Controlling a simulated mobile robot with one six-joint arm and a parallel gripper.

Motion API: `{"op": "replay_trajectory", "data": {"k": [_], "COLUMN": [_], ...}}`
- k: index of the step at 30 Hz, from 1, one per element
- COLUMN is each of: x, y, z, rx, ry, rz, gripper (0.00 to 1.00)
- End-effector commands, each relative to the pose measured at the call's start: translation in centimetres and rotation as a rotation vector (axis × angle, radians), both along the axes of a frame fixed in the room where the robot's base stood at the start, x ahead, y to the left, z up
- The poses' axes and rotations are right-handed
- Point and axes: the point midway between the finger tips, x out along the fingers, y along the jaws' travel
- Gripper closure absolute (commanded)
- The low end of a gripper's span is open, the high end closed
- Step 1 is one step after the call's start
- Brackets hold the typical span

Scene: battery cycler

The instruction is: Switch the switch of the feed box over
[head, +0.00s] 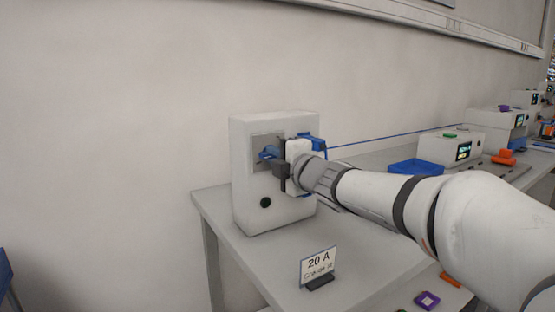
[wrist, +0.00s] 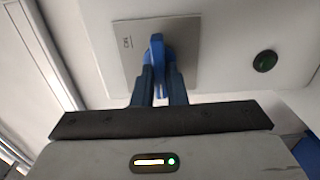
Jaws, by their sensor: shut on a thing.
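The feed box (head: 275,215) is a white upright box at the left end of the bench. Its front carries a grey plate that shows in the wrist view (wrist: 190,60), with a blue switch handle (wrist: 157,50) on it. In the head view the blue handle (head: 268,153) shows just left of my gripper (head: 280,165). In the wrist view the fingers of my gripper (wrist: 159,85) are shut on the handle, one on each side. My gripper hides part of the plate in the head view.
A dark green round button or lamp (head: 265,202) sits low on the box front. A "20 A" sign (head: 318,265) stands on the bench before the box. A blue tray (head: 416,167) and a white device with a display (head: 450,147) stand to the right.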

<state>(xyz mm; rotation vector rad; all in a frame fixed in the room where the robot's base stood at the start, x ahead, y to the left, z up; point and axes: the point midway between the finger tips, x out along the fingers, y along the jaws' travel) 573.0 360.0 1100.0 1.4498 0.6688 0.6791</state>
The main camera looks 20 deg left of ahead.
Motion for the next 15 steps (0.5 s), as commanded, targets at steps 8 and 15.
{"op": "replay_trajectory", "data": {"k": [8,15], "x": [-0.06,-0.02], "y": [0.09,0.03], "z": [0.06,0.03], "rx": [-0.001,0.000], "ry": [-0.002,-0.001], "rz": [0.003,0.001], "gripper": [0.87,0.67]}}
